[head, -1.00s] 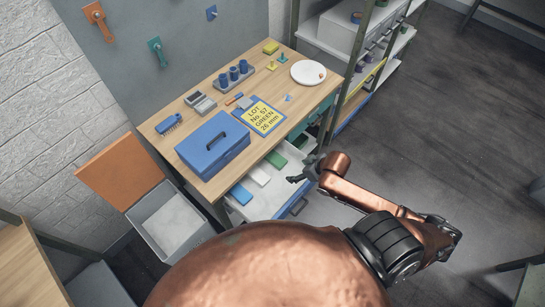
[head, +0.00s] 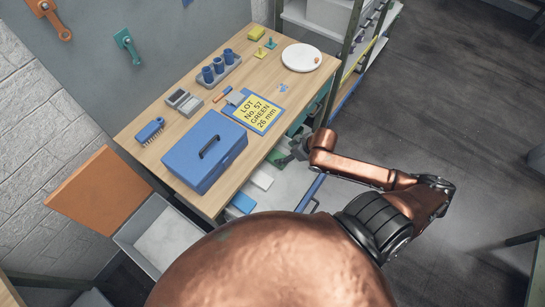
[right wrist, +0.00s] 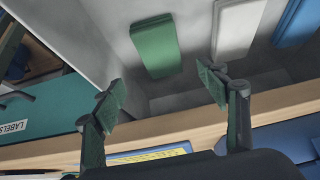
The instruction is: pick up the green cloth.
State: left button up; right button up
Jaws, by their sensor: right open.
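The green cloth (head: 276,157) lies folded in an open drawer (head: 287,187) under the table's front edge. In the right wrist view the green cloth (right wrist: 157,46) is a folded strip near the drawer's end. My right gripper (head: 289,153) is at the drawer beside the green cloth and partly overlaps it in the head view. In the right wrist view my right gripper (right wrist: 163,83) has its fingers spread with nothing between them, and the cloth shows beyond the tips. I cannot tell the exact gap. My left gripper is not in view.
A white cloth (head: 261,179) and a blue cloth (head: 242,203) lie in the same drawer. A blue toolbox (head: 204,153) and a yellow lot card (head: 258,113) are on the table above. A teal labelled drawer front (right wrist: 40,105) is close by.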

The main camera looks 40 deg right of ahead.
aim_at(276, 156)
jog(key=x, duration=0.2)
jog(key=shift+w+a+f, duration=0.1)
jog(key=shift+w+f, duration=0.15)
jog(key=shift+f, duration=0.05)
jog(key=x, duration=0.2)
jog(key=b+x, duration=0.1)
jog(key=x, duration=0.2)
jog(key=shift+s+a+f, duration=0.1)
jog(key=shift+s+f, duration=0.1)
jog(key=shift+f, duration=0.1)
jog(key=shift+c, duration=0.5)
jog(key=c, duration=1.1)
